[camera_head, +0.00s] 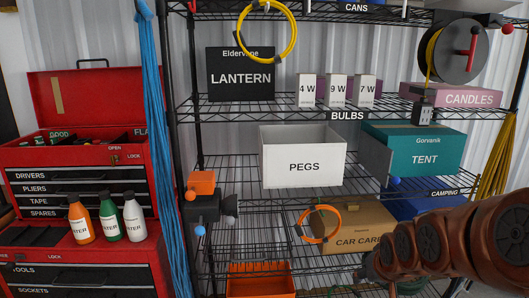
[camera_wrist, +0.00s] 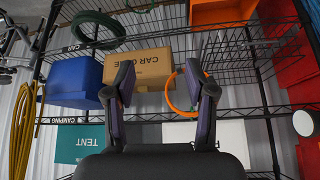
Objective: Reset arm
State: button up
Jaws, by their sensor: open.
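My gripper (camera_wrist: 158,75) is open in the wrist view, with its two dark fingers spread apart and nothing held between them. It faces the wire shelving, and the picture there is upside down. A brown CAR CARE box (camera_wrist: 140,66) shows behind and between the fingers. An orange ring (camera_wrist: 172,95) shows partly behind the right finger. In the camera_head view my reddish-brown arm (camera_head: 455,240) reaches in from the right edge at the height of the lower shelves. The arm's far end there is small and dark, so the fingers are not clear.
The wire shelving holds a white PEGS box (camera_head: 303,156), a teal TENT box (camera_head: 425,150), a LANTERN box (camera_head: 240,75) and the CAR CARE box (camera_head: 345,222). A red tool chest (camera_head: 80,185) with several bottles stands at left. A blue rope (camera_head: 153,120) hangs between.

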jog(key=s+a+g, duration=0.3)
jog(key=s+g, duration=0.1)
jog(key=s, duration=1.1)
jog(key=s+a+f+g, duration=0.1)
jog(key=s+a+g, duration=0.3)
jog(key=s, duration=1.1)
jog(key=shift+s+n, duration=0.15)
jog(key=shift+n, duration=0.25)
